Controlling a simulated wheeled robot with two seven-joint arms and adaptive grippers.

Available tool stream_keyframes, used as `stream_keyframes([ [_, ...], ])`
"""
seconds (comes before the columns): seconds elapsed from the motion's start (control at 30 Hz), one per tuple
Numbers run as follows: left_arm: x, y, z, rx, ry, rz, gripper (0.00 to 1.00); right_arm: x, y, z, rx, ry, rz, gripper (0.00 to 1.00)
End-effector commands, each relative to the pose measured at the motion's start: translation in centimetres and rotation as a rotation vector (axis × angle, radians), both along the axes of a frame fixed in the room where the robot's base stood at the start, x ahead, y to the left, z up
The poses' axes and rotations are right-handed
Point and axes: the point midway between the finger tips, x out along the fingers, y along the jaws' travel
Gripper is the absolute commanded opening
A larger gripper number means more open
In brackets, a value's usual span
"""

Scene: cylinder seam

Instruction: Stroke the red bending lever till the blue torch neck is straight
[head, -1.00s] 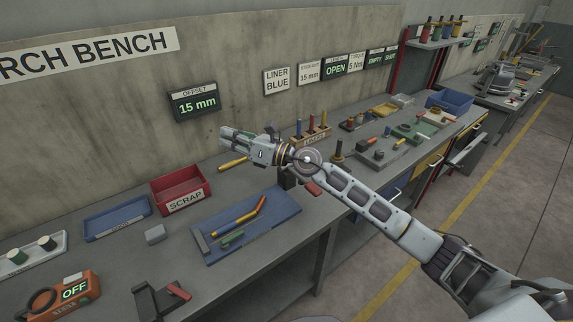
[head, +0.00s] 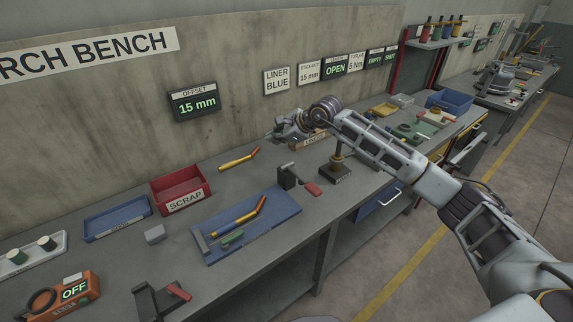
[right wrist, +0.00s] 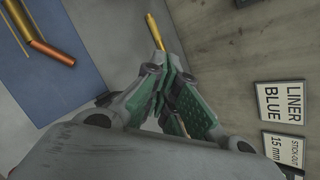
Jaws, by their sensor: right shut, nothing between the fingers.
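A red lever (head: 313,188) sticks out from a dark bending block (head: 288,177) near the bench's middle. No plainly blue neck shows. One bent yellow-orange neck (head: 238,220) lies in the blue tray (head: 280,207); a second yellow-orange neck (head: 238,160) lies on the bench by the wall. Both look bent at the orange end. My right gripper (head: 276,134) is above the bench's back, behind the bending block and apart from the lever. The right wrist view shows its green-padded fingers (right wrist: 174,78) shut and empty, with the yellow neck beyond them. My left gripper is not in view.
The display (head: 195,103) on the wall reads 15 mm offset. A red scrap bin (head: 181,187) stands left of the tray. Another dark block with a red lever (head: 178,291) is at the front left. A dark post (head: 337,160) stands right of the bending block.

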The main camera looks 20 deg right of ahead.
Motion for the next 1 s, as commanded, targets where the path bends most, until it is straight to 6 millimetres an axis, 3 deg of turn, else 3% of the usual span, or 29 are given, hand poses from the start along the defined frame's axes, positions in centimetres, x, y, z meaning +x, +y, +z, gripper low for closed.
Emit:
stream_keyframes([
  [0.1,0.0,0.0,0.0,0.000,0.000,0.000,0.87,0.6,-2.0,0.1,-0.074,-0.001,-0.018,0.00],
  [0.27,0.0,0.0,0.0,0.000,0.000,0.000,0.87,0.9,-3.3,0.1,-0.121,0.000,-0.030,0.00],
  [0.73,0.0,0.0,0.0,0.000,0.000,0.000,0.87,0.9,-3.4,0.0,-0.126,0.001,-0.031,0.00],
  [1.0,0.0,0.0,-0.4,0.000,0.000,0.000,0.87,0.9,-3.4,-1.3,-0.126,0.003,-0.031,0.00],
])
